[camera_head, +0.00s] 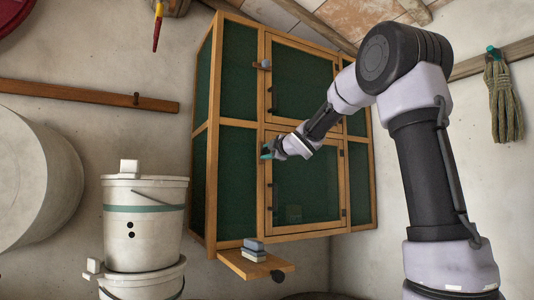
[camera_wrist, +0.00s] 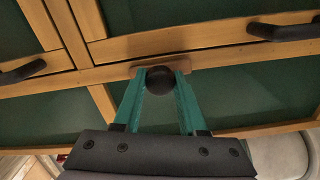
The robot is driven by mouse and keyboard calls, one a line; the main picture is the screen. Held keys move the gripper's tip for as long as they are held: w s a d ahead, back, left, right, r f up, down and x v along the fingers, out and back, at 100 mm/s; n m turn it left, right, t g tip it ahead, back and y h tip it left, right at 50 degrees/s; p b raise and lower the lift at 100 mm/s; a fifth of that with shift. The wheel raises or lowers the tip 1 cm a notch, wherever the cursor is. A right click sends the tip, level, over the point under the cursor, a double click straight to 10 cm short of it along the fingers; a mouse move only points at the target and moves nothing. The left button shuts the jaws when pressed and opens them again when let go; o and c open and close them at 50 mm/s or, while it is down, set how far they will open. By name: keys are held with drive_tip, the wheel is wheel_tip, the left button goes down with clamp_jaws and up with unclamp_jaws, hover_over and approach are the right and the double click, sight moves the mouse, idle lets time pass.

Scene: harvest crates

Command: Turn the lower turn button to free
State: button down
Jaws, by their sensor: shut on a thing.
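The wooden cabinet (camera_head: 212,150) has green mesh panels and two framed doors, upper and lower, both looking closed. The lower turn button (camera_wrist: 137,71) is a short wooden bar with a round black knob (camera_wrist: 160,80). It lies roughly lengthwise along the frame beside the lower door (camera_head: 305,190). My gripper (camera_wrist: 160,74) has its teal fingers on either side of the knob, shut on it. In the head view, my gripper (camera_head: 267,151) is at the left edge of the lower door and hides the button. The upper turn button (camera_head: 264,64) shows a pale blue-grey knob.
Black door handles show in the wrist view at left (camera_wrist: 22,70) and right (camera_wrist: 285,29). A small wooden shelf (camera_head: 270,266) with stacked blocks (camera_head: 254,249) sticks out below the cabinet. White buckets (camera_head: 143,220) stand at left. A rope bundle (camera_head: 503,100) hangs at right.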

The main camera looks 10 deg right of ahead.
drive_tip(key=shift+c, duration=2.3)
unclamp_jaws()
drive_tip(key=v, duration=1)
drive_tip(key=shift+s, duration=0.4)
drive_tip(key=shift+d, duration=0.1)
